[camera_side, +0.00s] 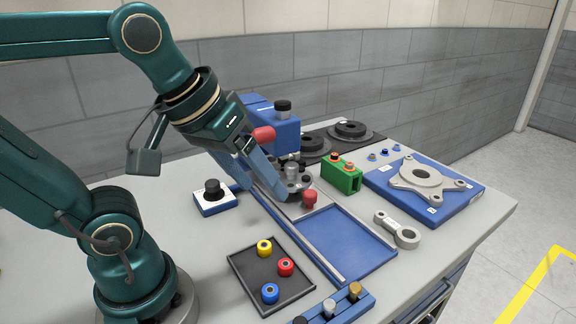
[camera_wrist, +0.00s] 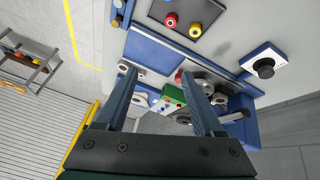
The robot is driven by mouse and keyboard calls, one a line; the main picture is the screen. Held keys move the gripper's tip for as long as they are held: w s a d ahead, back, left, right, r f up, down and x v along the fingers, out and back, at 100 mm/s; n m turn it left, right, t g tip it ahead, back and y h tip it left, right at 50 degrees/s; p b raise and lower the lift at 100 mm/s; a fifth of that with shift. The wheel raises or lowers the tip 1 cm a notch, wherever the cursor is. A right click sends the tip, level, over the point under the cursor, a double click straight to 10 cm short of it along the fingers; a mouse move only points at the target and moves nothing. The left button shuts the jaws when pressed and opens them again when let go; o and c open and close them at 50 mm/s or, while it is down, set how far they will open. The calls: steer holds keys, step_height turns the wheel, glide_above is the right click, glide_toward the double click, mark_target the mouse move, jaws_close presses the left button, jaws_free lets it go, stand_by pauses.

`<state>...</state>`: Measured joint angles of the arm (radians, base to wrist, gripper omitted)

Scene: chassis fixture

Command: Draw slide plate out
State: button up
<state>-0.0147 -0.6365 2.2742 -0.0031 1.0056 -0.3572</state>
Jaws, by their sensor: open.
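The slide plate (camera_side: 296,210) is a grey plate in the blue slide base (camera_side: 345,245), at its far end. A red knob (camera_side: 310,199) stands at the plate's near edge, and round grey parts (camera_side: 292,178) sit on it. My gripper (camera_side: 267,194) is open, tilted down over the plate, with its fingers partly hiding the plate and rail. In the wrist view my gripper (camera_wrist: 158,72) has its fingers apart, and the red knob (camera_wrist: 179,76) shows beside the right fingertip. I cannot tell whether they touch. Nothing shows held between the fingers.
A blue press (camera_side: 270,120) with a red-ended handle (camera_side: 263,134) stands behind my gripper. A green block (camera_side: 341,176) is to the right, a black-knobbed box (camera_side: 213,198) to the left. A dark tray (camera_side: 245,277) lies in front. The base's near part is bare.

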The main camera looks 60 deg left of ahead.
steer(key=w+a+r+n+g, duration=0.1)
steer(key=w+a+r+n, duration=0.1)
steer(key=w+r+n, duration=0.3)
steer(key=n+g, duration=0.4)
steer(key=n, duration=0.3)
glide_above(310, 192)
step_height(310, 192, down, 15)
steer(key=shift+d+r, duration=0.1)
steer(key=shift+r, duration=0.1)
steer(key=shift+s+f, duration=0.1)
steer(key=shift+f, duration=2.55)
jaws_close()
